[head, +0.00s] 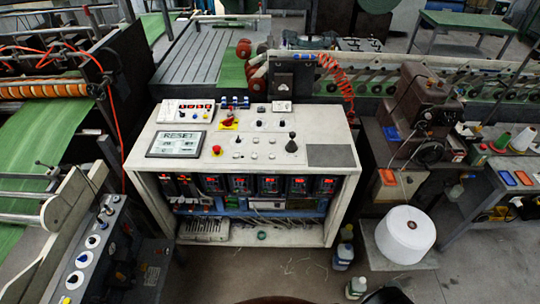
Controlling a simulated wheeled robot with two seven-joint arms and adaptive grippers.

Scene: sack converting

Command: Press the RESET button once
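A cream control console (320,136) stands in the middle of the head view. On the left of its sloping top is a dark-framed panel (176,144) with the word RESET on it and smaller markings below, too small to read. A red button (217,150) sits just right of this panel. A red knob on a yellow plate (229,122) is above it. Several small pale buttons (238,155) are farther right. Their labels cannot be read, and I cannot tell whether RESET names a separate button. Neither of my grippers is in view.
A black knobbed lever (291,146) rises from the console's right half. A white thread cone (406,234) and small bottles (343,256) stand at the lower right. A grey control box (90,250) stands at the lower left. The floor before the console is mostly clear.

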